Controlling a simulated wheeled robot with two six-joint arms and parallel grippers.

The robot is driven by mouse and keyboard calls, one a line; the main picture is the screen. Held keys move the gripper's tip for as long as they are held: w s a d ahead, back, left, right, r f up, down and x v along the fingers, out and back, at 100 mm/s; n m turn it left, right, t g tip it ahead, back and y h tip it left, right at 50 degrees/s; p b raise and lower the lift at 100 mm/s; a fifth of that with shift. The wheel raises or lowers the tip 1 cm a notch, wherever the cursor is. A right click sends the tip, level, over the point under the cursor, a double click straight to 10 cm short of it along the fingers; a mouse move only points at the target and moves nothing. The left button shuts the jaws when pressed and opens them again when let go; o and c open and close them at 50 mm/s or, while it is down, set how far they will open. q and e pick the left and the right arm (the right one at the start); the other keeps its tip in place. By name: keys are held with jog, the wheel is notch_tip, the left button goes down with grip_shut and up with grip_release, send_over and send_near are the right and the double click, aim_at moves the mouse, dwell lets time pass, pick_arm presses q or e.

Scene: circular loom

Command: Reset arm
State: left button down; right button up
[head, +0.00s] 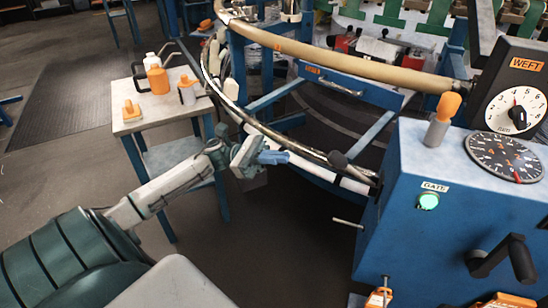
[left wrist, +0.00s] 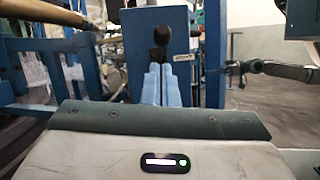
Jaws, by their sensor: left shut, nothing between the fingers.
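My left gripper (head: 285,157) reaches in from the left in the head view, in front of the loom ring. Its pale blue fingers are shut together and hold nothing; they also show in the left wrist view (left wrist: 160,85).
A small side table (head: 140,125) with bottles stands at the left. The loom's curved rail (head: 350,66) spans the back. Open floor lies below the gripper.

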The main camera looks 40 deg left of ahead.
dwell(0.5)
